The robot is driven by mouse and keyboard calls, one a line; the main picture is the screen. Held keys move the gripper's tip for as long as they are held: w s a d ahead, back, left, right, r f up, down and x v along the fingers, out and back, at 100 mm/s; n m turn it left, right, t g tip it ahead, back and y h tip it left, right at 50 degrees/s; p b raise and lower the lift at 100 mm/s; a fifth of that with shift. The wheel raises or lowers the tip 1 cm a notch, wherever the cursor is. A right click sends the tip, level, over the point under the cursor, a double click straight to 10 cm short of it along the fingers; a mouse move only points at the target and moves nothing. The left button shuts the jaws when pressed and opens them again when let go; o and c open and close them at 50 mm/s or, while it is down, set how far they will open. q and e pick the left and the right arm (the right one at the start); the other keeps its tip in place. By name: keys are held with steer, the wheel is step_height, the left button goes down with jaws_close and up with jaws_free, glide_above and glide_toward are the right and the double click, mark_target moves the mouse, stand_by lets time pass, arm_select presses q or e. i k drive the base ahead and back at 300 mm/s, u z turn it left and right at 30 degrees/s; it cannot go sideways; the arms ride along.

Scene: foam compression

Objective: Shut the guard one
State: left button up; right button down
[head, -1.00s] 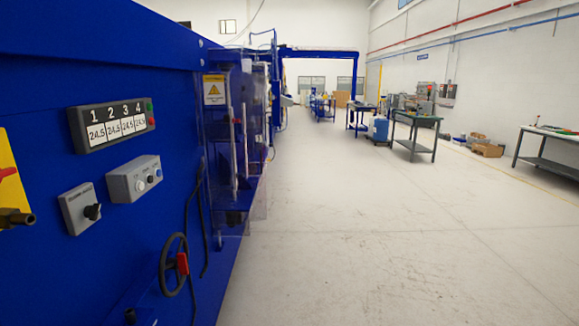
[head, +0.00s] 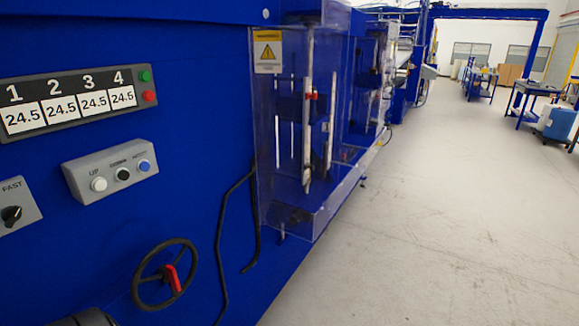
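A clear guard (head: 264,140) with a yellow warning label (head: 268,51) stands out from the near end of the blue machine, right of the control panel. Vertical rods (head: 307,130) and a small red part show through it. I cannot tell whether this guard is fully shut, and I see no number on it. More clear panels (head: 362,100) follow farther along the machine. Neither of my grippers is in view.
The blue machine face (head: 200,200) fills the left. It carries a display (head: 75,100) reading 24.5 four times, a button box (head: 110,172), a FAST selector (head: 15,207) and a handwheel (head: 165,274). A black cable hangs beside the guard. The floor (head: 440,220) at right is clear.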

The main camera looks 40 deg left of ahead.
mark_target(267, 45)
steer(key=u, duration=0.95)
steer(key=i, duration=0.9)
steer(key=u, duration=1)
